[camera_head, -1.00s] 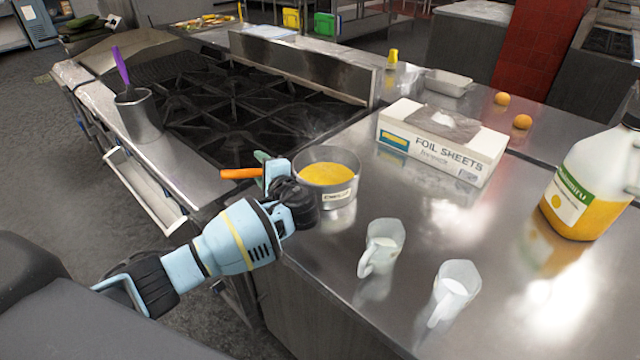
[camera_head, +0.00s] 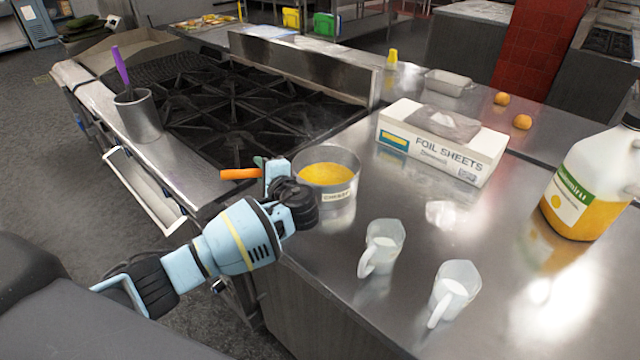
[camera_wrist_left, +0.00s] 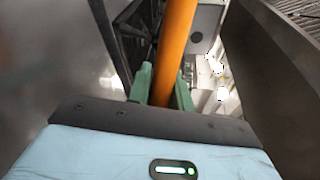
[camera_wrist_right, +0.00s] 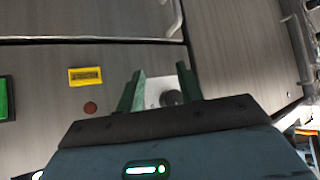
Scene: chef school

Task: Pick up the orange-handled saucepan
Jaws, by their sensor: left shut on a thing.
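The saucepan (camera_head: 327,186) is a metal pan with yellow contents and a label on its side. It stands at the left edge of the steel counter, beside the stove. Its orange handle (camera_head: 240,174) points left, and it also shows in the left wrist view (camera_wrist_left: 174,45). My left gripper (camera_head: 270,168) is shut on the handle, with the green fingers on either side of it. Whether the pan's base touches the counter is hard to tell. My right gripper (camera_wrist_right: 157,85) shows only in its wrist view, its fingers apart and empty, facing grey cabinet fronts.
Two white cups (camera_head: 381,246) (camera_head: 454,290) stand right of the pan. A foil sheets box (camera_head: 440,142) lies behind them, and a large juice jug (camera_head: 590,185) stands at the right. The black stove grates (camera_head: 240,105) lie left of the pan. A metal pot with a purple-handled utensil (camera_head: 138,115) stands at the stove's left edge.

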